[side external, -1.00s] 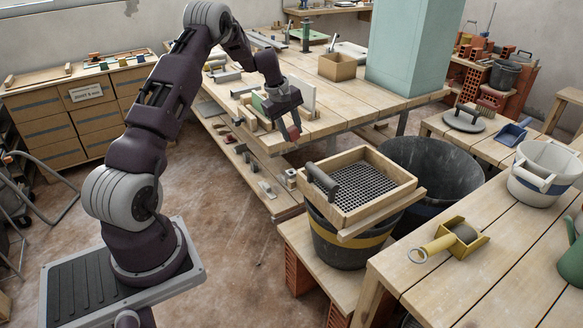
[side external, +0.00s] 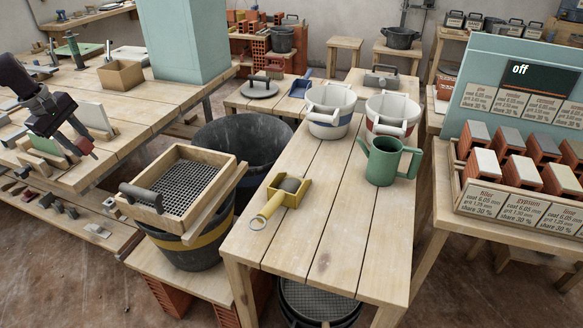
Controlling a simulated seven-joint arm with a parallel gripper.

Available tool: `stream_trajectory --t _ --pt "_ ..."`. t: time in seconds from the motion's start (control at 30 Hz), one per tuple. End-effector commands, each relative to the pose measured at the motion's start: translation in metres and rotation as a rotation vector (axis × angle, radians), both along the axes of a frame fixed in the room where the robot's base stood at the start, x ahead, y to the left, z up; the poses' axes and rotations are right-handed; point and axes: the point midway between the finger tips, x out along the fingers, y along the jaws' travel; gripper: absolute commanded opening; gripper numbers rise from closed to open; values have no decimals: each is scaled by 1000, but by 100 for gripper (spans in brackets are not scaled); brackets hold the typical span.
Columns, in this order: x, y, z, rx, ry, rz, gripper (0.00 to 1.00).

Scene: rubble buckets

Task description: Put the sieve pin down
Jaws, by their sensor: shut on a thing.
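My gripper (side external: 72,147) is at the left of the view, low over the near end of the large wooden workbench (side external: 150,115), in front of an upright pale board (side external: 92,118). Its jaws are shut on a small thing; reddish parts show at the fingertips. I take the held thing to be the sieve pin, but it is too small and covered to make out. The sieve (side external: 185,188), a wooden frame with dark mesh and a grey handle, rests on the black bucket with a yellow band (side external: 205,250), right of my gripper.
A large black tub (side external: 240,140) stands behind the sieve. The right-hand table (side external: 330,225) holds a yellow scoop (side external: 287,190), two pale buckets (side external: 330,110) and a green jug (side external: 386,162). A cardboard box (side external: 121,74) and teal column (side external: 183,40) stand on the workbench.

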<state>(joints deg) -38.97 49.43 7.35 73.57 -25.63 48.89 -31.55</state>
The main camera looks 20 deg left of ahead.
Motion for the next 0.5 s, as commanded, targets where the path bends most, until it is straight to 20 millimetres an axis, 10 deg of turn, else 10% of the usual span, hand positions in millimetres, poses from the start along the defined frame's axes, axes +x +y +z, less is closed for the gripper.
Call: stream_trajectory --t 0.5 --pt "90 -85 -33 -173 -9 111 0"
